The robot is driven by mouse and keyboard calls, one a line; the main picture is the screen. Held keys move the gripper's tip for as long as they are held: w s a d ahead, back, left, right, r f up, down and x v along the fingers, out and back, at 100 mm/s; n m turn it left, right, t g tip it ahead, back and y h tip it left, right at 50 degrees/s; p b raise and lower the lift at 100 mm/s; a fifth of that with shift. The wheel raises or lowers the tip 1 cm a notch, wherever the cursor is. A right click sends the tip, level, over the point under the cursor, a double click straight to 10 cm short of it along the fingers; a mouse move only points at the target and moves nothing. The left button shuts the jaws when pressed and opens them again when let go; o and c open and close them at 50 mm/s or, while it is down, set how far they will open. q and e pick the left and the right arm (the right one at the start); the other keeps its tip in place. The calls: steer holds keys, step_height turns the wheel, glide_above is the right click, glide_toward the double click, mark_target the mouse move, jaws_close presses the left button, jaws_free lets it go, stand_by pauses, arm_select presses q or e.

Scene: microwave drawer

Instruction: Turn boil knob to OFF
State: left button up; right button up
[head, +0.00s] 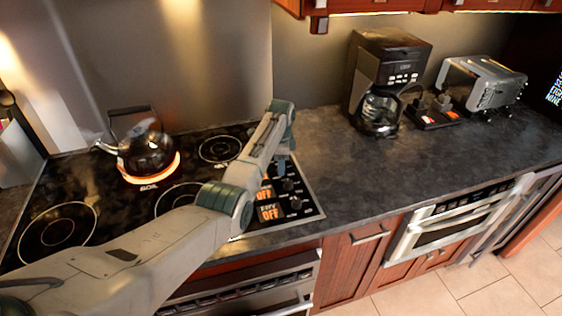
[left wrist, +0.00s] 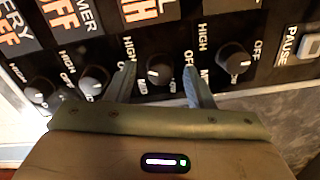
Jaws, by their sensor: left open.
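The boil burner (head: 151,179) glows orange beneath the kettle. My right gripper is not in view.
Other knobs flank the boil knob, one close on the right (left wrist: 235,60) and one on the left (left wrist: 95,80). A black kettle (head: 148,150) stands on the glowing burner. A coffee maker (head: 382,85) and toaster (head: 485,85) stand on the dark counter (head: 340,185).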

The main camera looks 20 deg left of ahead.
arm_select(q)
steer(key=shift+c, duration=0.2)
steer(key=c, duration=0.7)
steer(key=shift+c, duration=1.3)
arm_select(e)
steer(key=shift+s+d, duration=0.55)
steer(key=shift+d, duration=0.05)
